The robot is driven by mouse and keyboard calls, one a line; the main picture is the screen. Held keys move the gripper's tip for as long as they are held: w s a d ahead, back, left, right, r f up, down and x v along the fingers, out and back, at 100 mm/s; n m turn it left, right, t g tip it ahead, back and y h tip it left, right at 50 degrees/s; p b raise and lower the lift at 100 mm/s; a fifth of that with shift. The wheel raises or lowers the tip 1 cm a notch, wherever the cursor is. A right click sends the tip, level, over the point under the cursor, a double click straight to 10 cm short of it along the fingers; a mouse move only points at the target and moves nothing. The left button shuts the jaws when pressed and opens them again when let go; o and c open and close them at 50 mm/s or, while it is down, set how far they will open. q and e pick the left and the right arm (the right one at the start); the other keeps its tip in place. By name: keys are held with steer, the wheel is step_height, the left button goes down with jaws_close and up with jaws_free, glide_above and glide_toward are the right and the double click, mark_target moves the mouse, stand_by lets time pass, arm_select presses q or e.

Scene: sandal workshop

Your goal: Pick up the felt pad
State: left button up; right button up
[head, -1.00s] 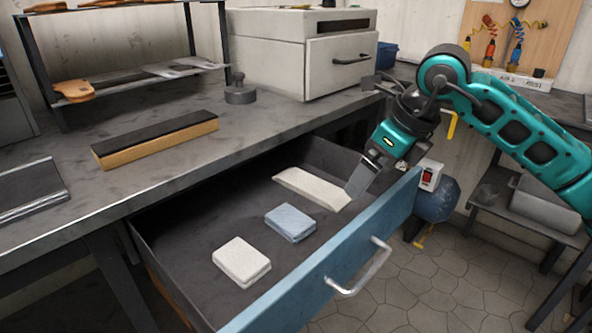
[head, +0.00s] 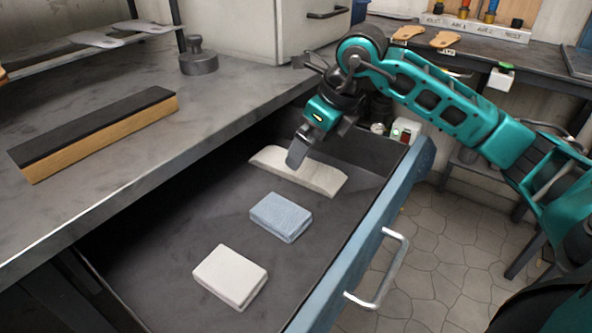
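Three soft-looking pieces lie in the open drawer (head: 374,235): a long cream piece (head: 318,178) at the far end, a blue-grey block (head: 281,217) in the middle, and a white block (head: 230,276) nearest me. I cannot tell for sure which is the felt pad; the long cream piece looks flattest. My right gripper (head: 299,152) points down at the middle of the cream piece and hides part of it. I cannot tell whether its fingertips touch the piece or how far apart they are. My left gripper is not in view.
The workbench (head: 215,110) borders the drawer on the left, with a black-topped wooden block (head: 100,132) and a dark round weight (head: 198,60) on it. The drawer's blue front with its metal handle (head: 385,270) is on the right. Sandal soles (head: 445,39) lie on the far bench.

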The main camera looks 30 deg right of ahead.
steer(key=shift+w+a+f, duration=0.1)
steer(key=shift+w+f, duration=0.1)
steer(key=shift+f, duration=0.3)
steer(key=b+x, duration=0.1)
steer(key=x, duration=0.3)
steer(key=shift+w+f+b, duration=0.2)
steer(key=shift+b, duration=0.1)
steer(key=shift+f, duration=0.1)
steer(key=shift+c, duration=0.8)
steer(key=c, duration=0.6)
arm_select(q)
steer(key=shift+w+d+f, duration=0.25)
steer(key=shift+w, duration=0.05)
arm_select(e)
steer(key=c, duration=0.4)
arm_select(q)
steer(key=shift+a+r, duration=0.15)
arm_select(e)
steer(key=shift+r, duration=0.2)
